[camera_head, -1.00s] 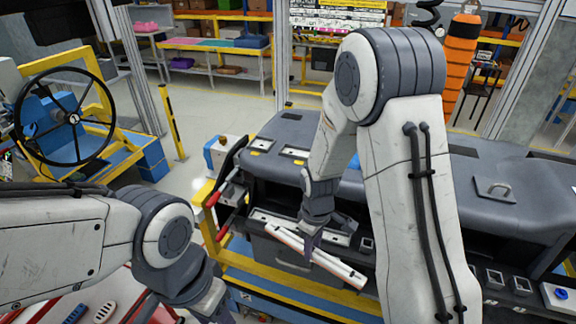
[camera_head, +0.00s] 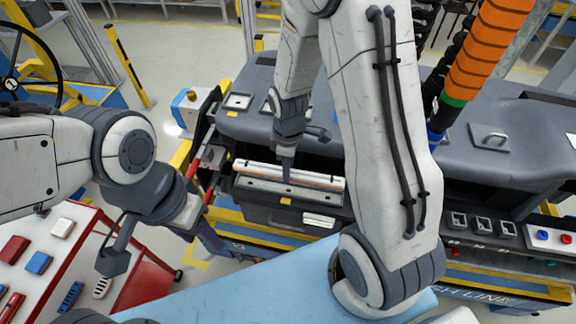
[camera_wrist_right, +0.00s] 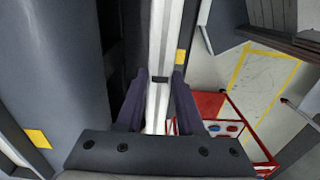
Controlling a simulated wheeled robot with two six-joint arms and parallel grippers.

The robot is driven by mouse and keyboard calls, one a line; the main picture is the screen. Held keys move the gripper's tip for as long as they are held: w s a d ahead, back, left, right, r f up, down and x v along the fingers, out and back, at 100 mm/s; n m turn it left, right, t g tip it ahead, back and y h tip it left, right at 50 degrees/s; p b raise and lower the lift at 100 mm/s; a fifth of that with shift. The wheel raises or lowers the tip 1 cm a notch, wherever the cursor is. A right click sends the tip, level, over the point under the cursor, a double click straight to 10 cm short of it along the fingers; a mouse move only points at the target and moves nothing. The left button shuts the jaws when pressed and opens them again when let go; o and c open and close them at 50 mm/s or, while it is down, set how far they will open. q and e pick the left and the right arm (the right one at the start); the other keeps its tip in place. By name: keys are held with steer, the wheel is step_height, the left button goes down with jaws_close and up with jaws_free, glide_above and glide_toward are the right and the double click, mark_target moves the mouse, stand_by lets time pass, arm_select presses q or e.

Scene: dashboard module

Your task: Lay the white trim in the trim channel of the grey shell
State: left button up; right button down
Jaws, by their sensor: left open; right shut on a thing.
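The white trim (camera_head: 322,179) is a long thin bar lying nearly level across the front of the grey shell (camera_head: 375,125). My right gripper (camera_head: 288,178) points down and is shut on the trim near its middle. In the right wrist view the trim (camera_wrist_right: 158,75) runs between the two dark fingers (camera_wrist_right: 158,95), alongside a grey ledge (camera_wrist_right: 188,40) with a yellow mark. The trim channel is not clearly visible, and I cannot tell whether the trim touches the ledge. My left gripper (camera_head: 210,238) is open and empty, left of the shell, apart from the trim.
A red-edged tray (camera_head: 75,250) with several small coloured parts stands at the lower left. A light blue surface (camera_head: 260,285) is at the front. A yellow-and-blue frame (camera_head: 480,275) runs below the shell.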

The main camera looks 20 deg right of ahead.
steer(key=shift+f+b, duration=2.2)
steer(key=shift+f, duration=0.8)
steer(key=shift+c, duration=2.2)
jaws_free()
step_height(320, 180, up, 11)
steer(key=shift+s+f+b, duration=0.1)
steer(key=shift+f+b, duration=0.1)
steer(key=shift+b, duration=0.65)
steer(key=s+a+m+b, duration=0.2)
steer(key=s+a, duration=0.4)
steer(key=s, duration=0.3)
steer(key=s+a+m+y+b, duration=0.1)
steer(key=s+a+m+b, duration=0.1)
steer(key=s+a, duration=0.4)
steer(key=s+b, duration=0.1)
steer(key=s, duration=0.2)
steer(key=shift+a+f+b, duration=0.2)
steer(key=shift+a+b, duration=0.1)
steer(key=shift+b, duration=0.1)
